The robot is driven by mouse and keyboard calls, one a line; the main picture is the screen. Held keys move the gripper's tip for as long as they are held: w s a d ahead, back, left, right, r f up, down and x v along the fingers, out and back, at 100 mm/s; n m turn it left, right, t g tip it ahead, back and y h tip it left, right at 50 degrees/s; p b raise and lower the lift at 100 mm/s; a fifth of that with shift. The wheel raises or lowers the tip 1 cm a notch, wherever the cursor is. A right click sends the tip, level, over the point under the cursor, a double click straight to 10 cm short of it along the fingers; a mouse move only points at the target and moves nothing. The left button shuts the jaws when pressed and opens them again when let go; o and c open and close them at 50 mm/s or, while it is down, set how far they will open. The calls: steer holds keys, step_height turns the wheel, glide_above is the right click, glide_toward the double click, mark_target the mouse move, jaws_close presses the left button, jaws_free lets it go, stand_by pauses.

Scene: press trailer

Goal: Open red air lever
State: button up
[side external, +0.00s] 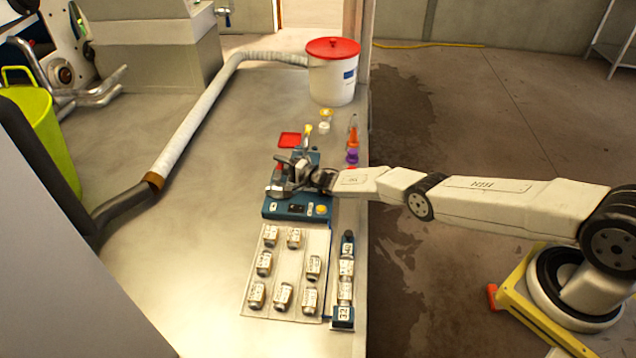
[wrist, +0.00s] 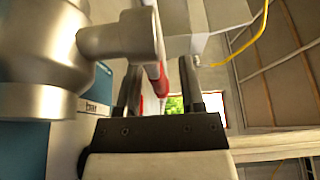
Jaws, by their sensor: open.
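The red air lever (wrist: 162,82) shows in the wrist view as a narrow red piece on a pale round bar. In the picture it lies between the two fingers of my gripper (wrist: 160,88), which are apart. I cannot tell whether it is at fingertip depth or beyond. In the side external view my gripper (side external: 306,174) is at the blue-based press (side external: 290,207), low among its metal parts. The fingers and the lever are too small and covered there to make out clearly.
A large metal cylinder with a side stub (wrist: 112,42) is close to my gripper's left in the wrist view. A tray of several small jars (side external: 258,235) lies in front of the press. A white bucket with a red lid (side external: 333,80) stands behind.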

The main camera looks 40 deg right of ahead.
stand_by(0.3)
jaws_close()
steer(key=shift+r, duration=0.1)
stand_by(1.2)
